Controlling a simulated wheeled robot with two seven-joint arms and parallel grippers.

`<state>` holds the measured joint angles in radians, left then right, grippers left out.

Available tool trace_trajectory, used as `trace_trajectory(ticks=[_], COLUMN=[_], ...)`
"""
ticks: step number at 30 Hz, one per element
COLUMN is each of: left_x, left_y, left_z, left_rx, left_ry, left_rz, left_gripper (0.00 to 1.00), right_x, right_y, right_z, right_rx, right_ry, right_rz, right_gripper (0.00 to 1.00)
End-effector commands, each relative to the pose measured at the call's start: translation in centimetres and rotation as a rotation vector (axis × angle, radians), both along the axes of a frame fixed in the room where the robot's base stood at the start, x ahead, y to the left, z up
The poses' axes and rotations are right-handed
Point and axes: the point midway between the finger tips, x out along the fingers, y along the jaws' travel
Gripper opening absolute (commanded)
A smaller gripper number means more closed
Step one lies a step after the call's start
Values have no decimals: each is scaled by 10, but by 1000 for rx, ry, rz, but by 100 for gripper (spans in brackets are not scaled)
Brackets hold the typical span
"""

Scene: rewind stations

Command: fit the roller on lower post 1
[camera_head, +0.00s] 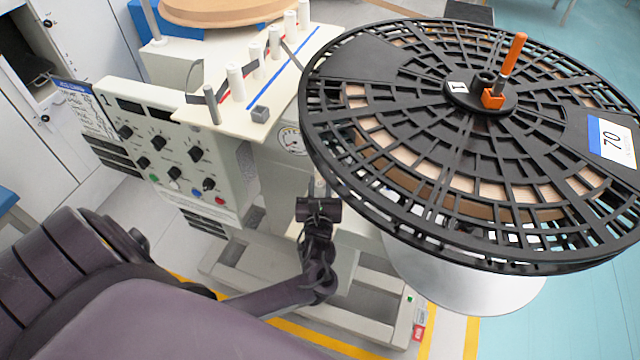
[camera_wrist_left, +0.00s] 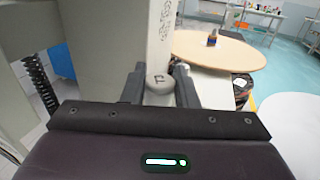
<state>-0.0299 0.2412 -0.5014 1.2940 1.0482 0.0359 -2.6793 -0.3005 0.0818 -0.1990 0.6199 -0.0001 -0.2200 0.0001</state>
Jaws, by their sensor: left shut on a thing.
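My left gripper (camera_head: 318,200) is in front of the machine's column, below the top plate and left of the big reel. It is shut on a pale grey round piece, the roller (camera_wrist_left: 158,88), which shows between the two dark fingers in the left wrist view. In the head view only a small pale bit of the roller (camera_head: 320,185) shows above the fingers. I cannot tell whether it is on a post; lower post 1 cannot be made out in either view. My right gripper is not in view.
A large black reel (camera_head: 380,75) marked 70 overhangs close to the right of my left gripper. The control panel (camera_head: 165,150) with knobs stands at left. The cream top plate (camera_head: 262,112) carries several white rollers. A round tan disc (camera_wrist_left: 205,48) lies beyond in the wrist view.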

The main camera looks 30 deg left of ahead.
Motion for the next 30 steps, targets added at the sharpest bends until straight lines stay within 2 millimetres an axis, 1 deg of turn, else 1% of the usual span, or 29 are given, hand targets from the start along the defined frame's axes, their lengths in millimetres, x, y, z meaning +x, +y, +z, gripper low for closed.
trace_trajectory(ticks=[8, 17, 30], left_x=[0, 0, 0], left_y=[0, 0, 0], left_z=[0, 1, 0], left_rx=[0, 0, -1], left_ry=[0, -1, -1], left_rz=[0, 0, 0], left_gripper=[0, 0, 0], right_x=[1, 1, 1], right_y=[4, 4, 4], right_z=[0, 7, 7], right_rx=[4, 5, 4], right_ry=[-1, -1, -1], right_rz=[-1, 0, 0], right_gripper=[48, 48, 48])
